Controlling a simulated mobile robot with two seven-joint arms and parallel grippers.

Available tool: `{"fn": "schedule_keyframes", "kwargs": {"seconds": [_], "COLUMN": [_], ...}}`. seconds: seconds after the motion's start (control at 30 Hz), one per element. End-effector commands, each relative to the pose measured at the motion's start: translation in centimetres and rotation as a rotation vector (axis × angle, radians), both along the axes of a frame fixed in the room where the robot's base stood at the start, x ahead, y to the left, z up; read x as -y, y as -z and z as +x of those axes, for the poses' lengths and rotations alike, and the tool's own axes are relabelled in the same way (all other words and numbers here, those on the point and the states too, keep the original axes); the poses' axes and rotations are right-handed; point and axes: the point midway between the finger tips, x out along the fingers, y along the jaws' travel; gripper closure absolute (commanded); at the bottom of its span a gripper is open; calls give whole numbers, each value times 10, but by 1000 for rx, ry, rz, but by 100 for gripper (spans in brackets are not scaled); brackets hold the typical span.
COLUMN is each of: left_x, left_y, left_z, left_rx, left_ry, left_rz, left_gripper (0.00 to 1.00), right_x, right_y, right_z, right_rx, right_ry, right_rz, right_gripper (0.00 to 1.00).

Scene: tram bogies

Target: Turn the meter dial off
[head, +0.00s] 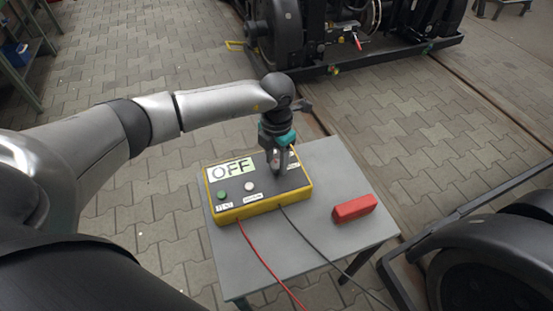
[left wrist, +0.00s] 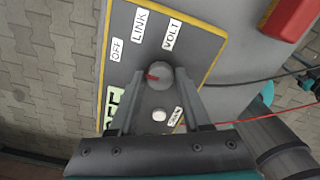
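The meter (head: 262,201) is a grey box with a yellow rim, lying on a small grey table. Its display (head: 231,169) reads OFF. The round grey dial (left wrist: 167,74) with a red mark shows in the left wrist view, near labels OFF (left wrist: 117,50), LINK and VOLT. The red mark is on the dial's left side, roughly toward the OFF label side. My left gripper (head: 278,170) points down over the meter and hides the dial in the head view. Its fingers are apart, one on each side of the dial, with visible gaps.
The grey table (head: 300,243) also bears a red block (head: 354,208) to the right of the meter. A red cable (head: 258,256) and a black cable (head: 325,250) run off the front edge. Bogies with dark wheels stand behind and at lower right (head: 490,270).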

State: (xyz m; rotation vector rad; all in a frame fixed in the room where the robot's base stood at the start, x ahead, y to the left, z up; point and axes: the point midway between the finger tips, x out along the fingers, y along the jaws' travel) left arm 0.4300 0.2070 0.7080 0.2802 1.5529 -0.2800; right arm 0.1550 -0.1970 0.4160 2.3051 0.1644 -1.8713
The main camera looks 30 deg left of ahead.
Motion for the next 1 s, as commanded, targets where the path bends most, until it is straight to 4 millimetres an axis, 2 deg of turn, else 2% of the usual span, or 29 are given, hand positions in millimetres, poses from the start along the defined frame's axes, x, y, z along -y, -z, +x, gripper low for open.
{"fn": "schedule_keyframes", "kwargs": {"seconds": [0.03,0.17,0.57,0.77,1.0], "left_x": [0,0,0,0,0], "left_y": [0,0,-7,-29,-65], "left_z": [0,0,0,1,1], "left_rx": [0,0,1,3,4], "left_ry": [0,1,2,3,2], "left_rz": [0,0,1,0,0], "left_gripper": [45,31,31,31,31], "right_x": [0,0,0,12,27], "right_y": [0,0,-3,7,12], "right_z": [0,0,1,-15,-35], "right_rx": [0,0,9,-2,-5], "right_ry": [0,0,-1,0,0], "right_rz": [0,0,2,-11,-24], "right_gripper": [50,50,50,50,50]}}
